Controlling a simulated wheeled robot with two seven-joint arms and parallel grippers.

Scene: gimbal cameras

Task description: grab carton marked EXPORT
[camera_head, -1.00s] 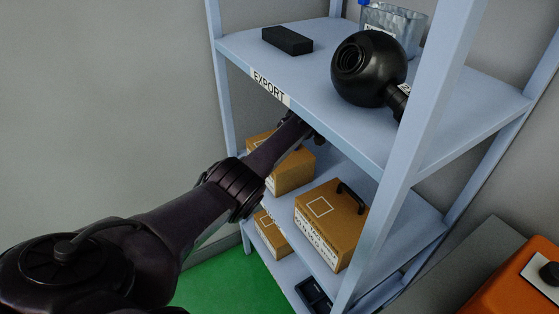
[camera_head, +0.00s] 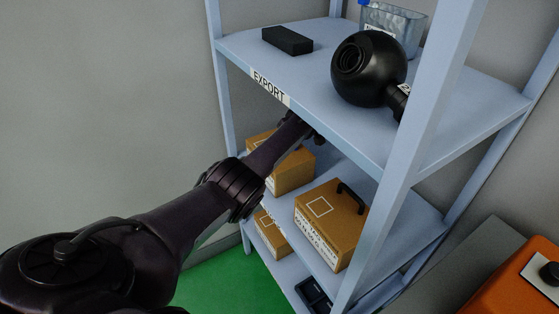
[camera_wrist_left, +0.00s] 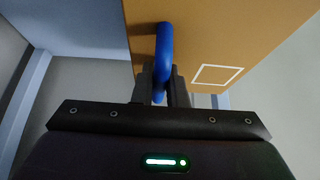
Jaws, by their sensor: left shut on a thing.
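The EXPORT label (camera_head: 269,87) is on the front edge of the upper shelf. Beneath it, a brown carton (camera_head: 294,176) stands on the middle shelf, partly hidden by my left arm. In the left wrist view, a brown carton (camera_wrist_left: 215,40) with a white square outline has a blue handle (camera_wrist_left: 164,45). My left gripper (camera_wrist_left: 162,82) is shut on this handle. In the head view, the gripper end is mostly hidden under the upper shelf, near the carton below the label. My right gripper is not in view.
A second carton (camera_head: 328,225) with a black handle stands nearer on the middle shelf; another carton (camera_head: 271,236) is lower. The upper shelf (camera_head: 330,125) overhangs my arm and holds a black round object (camera_head: 368,70) and a black block (camera_head: 287,40). A shelf post (camera_head: 410,130) stands at right.

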